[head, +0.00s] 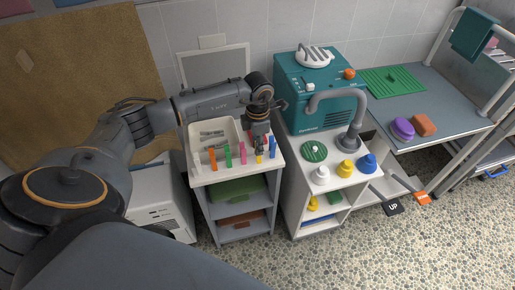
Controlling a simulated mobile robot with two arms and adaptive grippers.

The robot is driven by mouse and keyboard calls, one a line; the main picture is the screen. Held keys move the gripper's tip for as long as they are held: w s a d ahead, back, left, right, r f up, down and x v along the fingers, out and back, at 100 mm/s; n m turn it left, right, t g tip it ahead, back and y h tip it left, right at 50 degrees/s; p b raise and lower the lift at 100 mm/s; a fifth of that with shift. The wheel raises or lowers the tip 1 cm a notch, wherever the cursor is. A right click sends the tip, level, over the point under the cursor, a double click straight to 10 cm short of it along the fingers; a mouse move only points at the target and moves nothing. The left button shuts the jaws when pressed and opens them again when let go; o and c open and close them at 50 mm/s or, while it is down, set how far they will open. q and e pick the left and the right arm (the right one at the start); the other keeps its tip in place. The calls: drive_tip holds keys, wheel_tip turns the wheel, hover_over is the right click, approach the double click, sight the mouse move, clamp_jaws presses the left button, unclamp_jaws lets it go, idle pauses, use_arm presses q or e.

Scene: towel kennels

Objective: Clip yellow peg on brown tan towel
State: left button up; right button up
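The yellow peg (259,158) stands at the front edge of the white cart top, between a pink peg (243,154) and a blue peg (272,148). My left gripper (259,147) points down right at the yellow peg and hides its upper part. The fingers are too small and dark to tell whether they grip it. A folded rust-brown cloth (240,221) lies on the cart's lowest shelf; I cannot tell if it is the brown tan towel. My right gripper is out of view.
Orange (212,158) and green (228,156) pegs stand in the same row. A green cloth (237,191) lies on the middle shelf. A teal machine (320,92) and grey faucet (352,140) stand close on the right. A large tan panel (75,85) fills the upper left.

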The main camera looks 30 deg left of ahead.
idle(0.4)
use_arm(q)
drive_tip(key=shift+r, duration=0.1)
drive_tip(key=shift+r+p, duration=0.35)
drive_tip(key=shift+r, duration=0.05)
drive_tip(key=shift+r+p, duration=1.9)
drive_tip(key=shift+r, duration=1.35)
